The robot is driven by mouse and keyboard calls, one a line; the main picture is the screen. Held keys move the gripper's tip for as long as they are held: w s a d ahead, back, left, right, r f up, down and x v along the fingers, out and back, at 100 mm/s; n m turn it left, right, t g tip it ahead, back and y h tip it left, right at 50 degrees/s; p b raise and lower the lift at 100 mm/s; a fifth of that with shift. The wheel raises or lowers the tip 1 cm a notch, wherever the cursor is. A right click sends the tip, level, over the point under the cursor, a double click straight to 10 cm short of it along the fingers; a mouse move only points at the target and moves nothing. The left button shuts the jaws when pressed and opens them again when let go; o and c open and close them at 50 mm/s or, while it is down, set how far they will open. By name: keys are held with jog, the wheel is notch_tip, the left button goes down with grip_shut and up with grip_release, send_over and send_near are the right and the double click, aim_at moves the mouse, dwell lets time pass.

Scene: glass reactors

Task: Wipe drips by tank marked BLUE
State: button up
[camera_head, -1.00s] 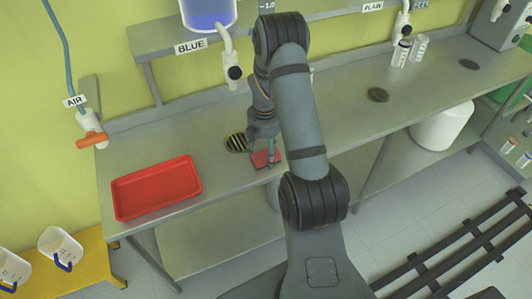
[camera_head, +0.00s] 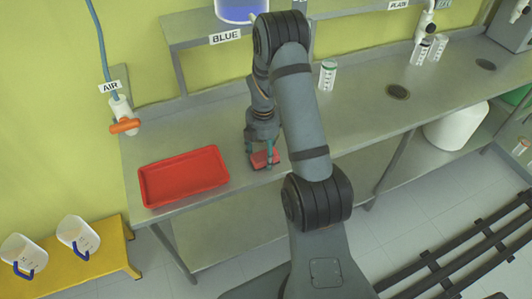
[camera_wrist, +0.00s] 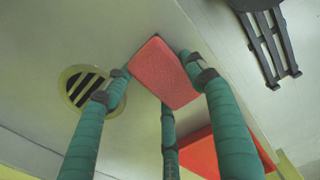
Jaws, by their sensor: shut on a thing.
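The tank marked BLUE (camera_head: 243,10) hangs at the top of the head view, with blue liquid in it and its label (camera_head: 226,37) below. Its tap is hidden behind my arm. My gripper (camera_head: 262,146) is shut on a red block-like wiping pad (camera_head: 266,160) near the front edge of the bench. In the wrist view the pad (camera_wrist: 165,72) sits between the green fingers. I cannot tell whether it touches the bench. A striped round drain (camera_wrist: 88,90) lies beside the pad in the wrist view. I cannot make out any drips.
A red tray (camera_head: 146,188) lies on the bench (camera_head: 195,125) to the left. An orange-handled AIR valve (camera_head: 125,125) hangs on the wall. White jugs stand on a yellow stand (camera_head: 112,250) at lower left.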

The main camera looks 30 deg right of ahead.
jog(key=shift+a, duration=0.45)
notch_tip(320, 180, up, 4)
jog(key=p, duration=0.3)
jog(key=shift+d+r, duration=0.15)
jog(key=shift+r+p, duration=1.6)
jog(key=shift+r, duration=0.35)
